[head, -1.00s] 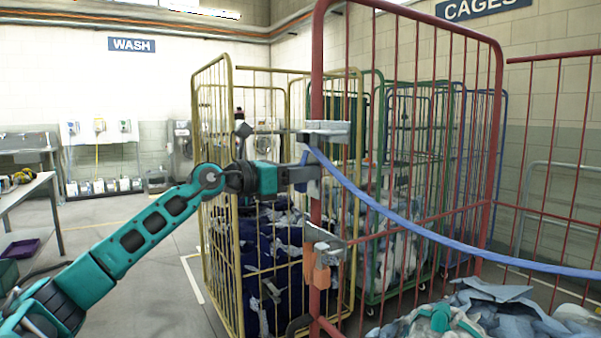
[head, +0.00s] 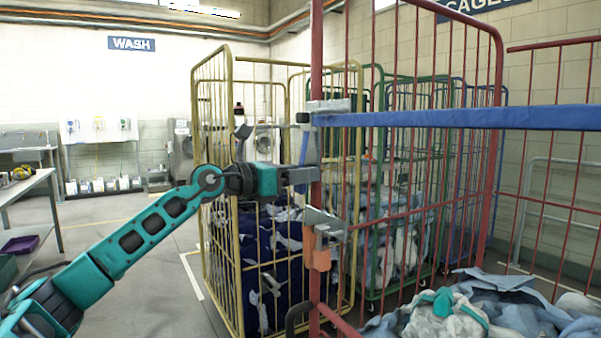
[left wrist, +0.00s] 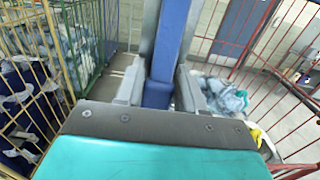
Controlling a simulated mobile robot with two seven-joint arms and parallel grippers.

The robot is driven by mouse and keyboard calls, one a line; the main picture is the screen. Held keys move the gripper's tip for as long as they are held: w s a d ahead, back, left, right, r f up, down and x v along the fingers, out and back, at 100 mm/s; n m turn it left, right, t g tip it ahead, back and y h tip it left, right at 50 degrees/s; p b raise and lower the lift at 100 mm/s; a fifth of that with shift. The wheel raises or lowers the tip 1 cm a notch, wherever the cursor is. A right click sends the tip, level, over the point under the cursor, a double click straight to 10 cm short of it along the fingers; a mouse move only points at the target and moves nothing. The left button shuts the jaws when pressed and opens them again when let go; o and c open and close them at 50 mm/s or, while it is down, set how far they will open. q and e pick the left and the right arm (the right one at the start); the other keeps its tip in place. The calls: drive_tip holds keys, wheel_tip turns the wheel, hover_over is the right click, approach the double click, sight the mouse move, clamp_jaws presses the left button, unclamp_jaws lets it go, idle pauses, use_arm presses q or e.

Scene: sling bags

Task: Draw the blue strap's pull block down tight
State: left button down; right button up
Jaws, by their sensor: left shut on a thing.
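The blue strap (head: 450,117) runs straight and level across the front of the red cage (head: 317,60). At the cage's left post it meets a grey buckle (head: 328,106). My left gripper (head: 310,160) is just below this buckle, beside the post. In the left wrist view the left gripper (left wrist: 158,92) is shut on the blue pull block (left wrist: 157,94), with a finger on each side. The strap's tail (left wrist: 172,45) also shows there, beyond the fingers. The fingers hide much of the block. My right gripper is not in view.
A lower grey catch with an orange block (head: 321,258) sits on the same red post. Laundry with a teal-banded bundle (head: 445,303) lies in the red cage. A yellow cage (head: 232,150) stands close behind my left gripper. The floor at left is partly clear.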

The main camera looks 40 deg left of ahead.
sight(312, 202)
use_arm(q)
wheel_tip(312, 202, down, 6)
drive_tip(key=b, duration=0.3)
drive_tip(key=shift+r, duration=0.25)
drive_tip(key=shift+d+f+b, duration=0.1)
drive_tip(key=shift+f+b, duration=0.6)
drive_tip(key=shift+b, duration=0.05)
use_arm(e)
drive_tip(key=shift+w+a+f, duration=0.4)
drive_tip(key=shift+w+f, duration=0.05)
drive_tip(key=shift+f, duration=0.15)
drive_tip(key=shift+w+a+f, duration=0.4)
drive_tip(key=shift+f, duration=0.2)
use_arm(q)
drive_tip(key=c, duration=1.1)
unclamp_jaws()
drive_tip(key=shift+f, duration=0.1)
drive_tip(key=o, duration=0.3)
drive_tip(key=shift+o, duration=0.2)
drive_tip(key=shift+r, duration=0.25)
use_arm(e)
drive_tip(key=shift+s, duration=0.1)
use_arm(q)
drive_tip(key=shift+s, duration=0.15)
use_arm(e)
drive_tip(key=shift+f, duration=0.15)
